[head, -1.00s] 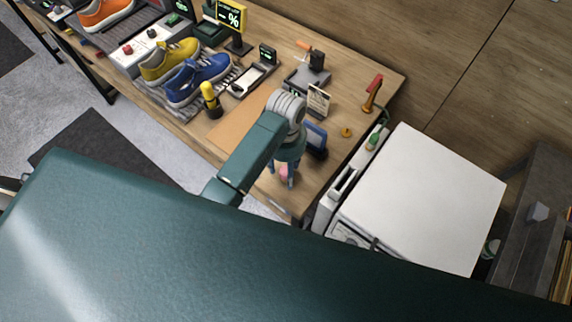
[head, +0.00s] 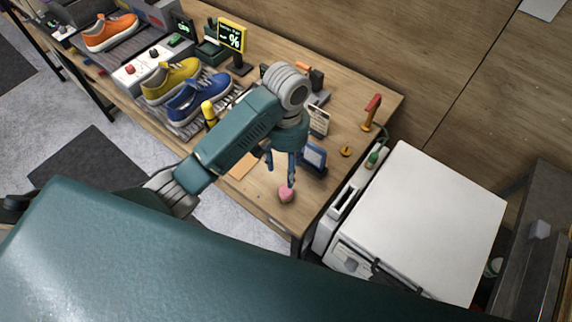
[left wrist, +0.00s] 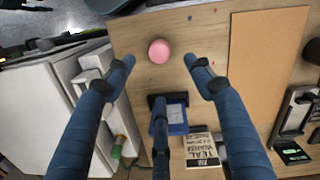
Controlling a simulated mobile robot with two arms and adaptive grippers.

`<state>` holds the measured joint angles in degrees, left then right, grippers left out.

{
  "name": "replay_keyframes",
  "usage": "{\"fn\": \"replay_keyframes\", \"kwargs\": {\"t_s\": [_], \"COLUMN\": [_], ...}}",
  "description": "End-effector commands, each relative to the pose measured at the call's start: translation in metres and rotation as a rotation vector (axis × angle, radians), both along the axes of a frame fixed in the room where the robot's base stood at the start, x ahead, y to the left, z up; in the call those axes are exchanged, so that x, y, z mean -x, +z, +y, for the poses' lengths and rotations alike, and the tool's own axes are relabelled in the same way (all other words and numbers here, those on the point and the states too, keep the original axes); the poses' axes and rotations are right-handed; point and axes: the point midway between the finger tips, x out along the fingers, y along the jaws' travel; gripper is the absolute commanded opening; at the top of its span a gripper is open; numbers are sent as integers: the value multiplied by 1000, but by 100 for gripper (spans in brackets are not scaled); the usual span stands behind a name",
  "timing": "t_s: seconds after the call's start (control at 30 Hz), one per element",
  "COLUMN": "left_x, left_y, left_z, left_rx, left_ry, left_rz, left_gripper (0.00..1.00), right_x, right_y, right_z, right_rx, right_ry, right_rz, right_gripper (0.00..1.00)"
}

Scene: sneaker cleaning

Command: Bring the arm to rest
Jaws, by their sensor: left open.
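My left gripper (head: 281,170) is above the right end of the wooden table and open, with nothing between its fingers. In the left wrist view, its blue fingers (left wrist: 160,75) are spread wide. A pink round object (head: 286,194) sits on the table just below and beside the fingertips. It also shows in the left wrist view (left wrist: 159,51), apart from the fingers. My left arm reaches in from the left with its elbow bent. My right gripper is not in view.
A blue-framed display (head: 313,157) and a small sign (head: 318,121) stand close to the gripper. Yellow (head: 171,80) and blue (head: 200,97) sneakers sit on a rack further left. A white cabinet (head: 425,215) stands right of the table.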

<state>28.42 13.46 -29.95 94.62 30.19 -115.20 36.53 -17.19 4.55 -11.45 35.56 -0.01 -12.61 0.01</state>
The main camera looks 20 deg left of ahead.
Motion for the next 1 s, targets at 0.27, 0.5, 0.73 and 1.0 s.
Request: {"fn": "replay_keyframes", "kwargs": {"t_s": [0.27,0.5,0.73,1.0], "left_x": [0,1,44,116], "left_y": [0,-1,-32,-48], "left_z": [0,-1,-15,1], "left_rx": [0,3,84,125], "left_ry": [0,-3,-76,-148], "left_rz": [-1,-2,-68,-246], "left_gripper": [54,54,54,54], "right_x": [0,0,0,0], "right_y": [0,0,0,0], "right_z": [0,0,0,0], "right_rx": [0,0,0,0], "right_ry": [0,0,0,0], "right_rz": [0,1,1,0], "right_gripper": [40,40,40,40]}}
